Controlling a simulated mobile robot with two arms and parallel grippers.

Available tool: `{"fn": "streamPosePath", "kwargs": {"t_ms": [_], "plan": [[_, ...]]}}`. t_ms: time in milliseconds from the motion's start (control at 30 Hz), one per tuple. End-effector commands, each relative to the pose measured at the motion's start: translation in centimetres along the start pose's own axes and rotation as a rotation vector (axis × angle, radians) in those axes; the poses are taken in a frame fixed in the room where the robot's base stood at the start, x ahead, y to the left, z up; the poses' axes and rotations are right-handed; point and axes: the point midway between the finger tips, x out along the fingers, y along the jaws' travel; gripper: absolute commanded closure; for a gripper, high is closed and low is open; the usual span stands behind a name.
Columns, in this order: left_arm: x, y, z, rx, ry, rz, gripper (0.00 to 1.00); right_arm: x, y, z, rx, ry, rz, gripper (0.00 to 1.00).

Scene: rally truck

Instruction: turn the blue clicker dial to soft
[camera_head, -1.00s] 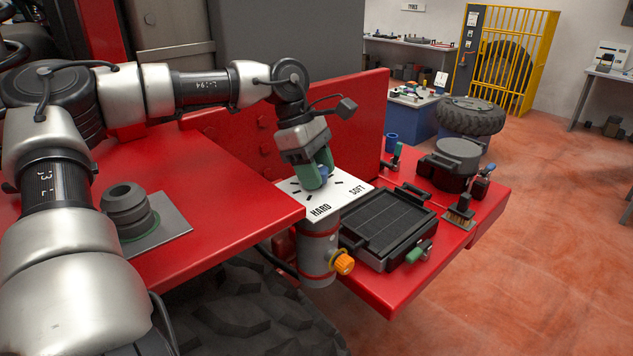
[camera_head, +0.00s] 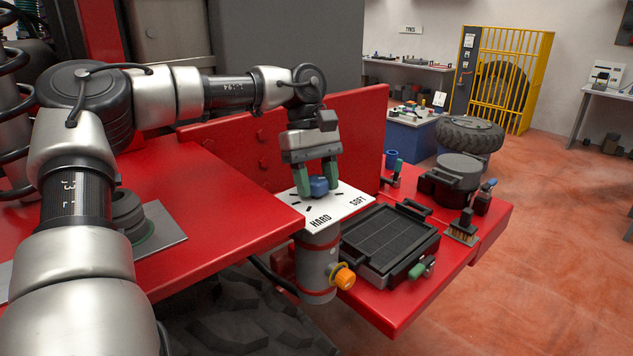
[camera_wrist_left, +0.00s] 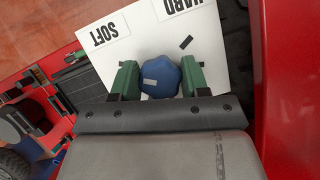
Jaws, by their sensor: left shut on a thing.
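The blue clicker dial (camera_head: 319,187) stands on a white plate (camera_head: 345,204) on top of a grey cylinder. The plate has dark tick marks and the words HARD and SOFT. My left gripper (camera_head: 317,182) is shut on the dial, with a green finger on its left and right sides. In the left wrist view the dial (camera_wrist_left: 163,74) sits between the green fingers and bears a pale mark on its left part. SOFT reads upside down at upper left of that plate (camera_wrist_left: 216,62), HARD at upper right. My right gripper is not in view.
An orange knob (camera_head: 344,278) sticks out of the grey cylinder below the plate. A red panel (camera_head: 355,140) rises behind the dial.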

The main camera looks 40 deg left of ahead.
Motion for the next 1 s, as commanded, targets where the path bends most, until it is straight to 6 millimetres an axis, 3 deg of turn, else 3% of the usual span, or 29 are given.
{"fn": "streamPosePath", "kwargs": {"t_ms": [467, 500, 633, 1000], "plan": [[0.18, -0.06, -0.04, 0.014, -0.001, -0.010, 0.78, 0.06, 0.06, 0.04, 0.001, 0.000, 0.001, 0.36], [0.18, -0.06, -0.04, 0.014, -0.001, -0.010, 0.50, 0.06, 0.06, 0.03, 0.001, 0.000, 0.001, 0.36], [0.13, -0.05, -0.03, 0.013, 0.000, -0.008, 0.30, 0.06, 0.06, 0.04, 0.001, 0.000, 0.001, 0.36], [-0.49, 0.02, -0.06, 0.012, 0.001, -0.005, 0.29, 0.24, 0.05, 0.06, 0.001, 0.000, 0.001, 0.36]]}}
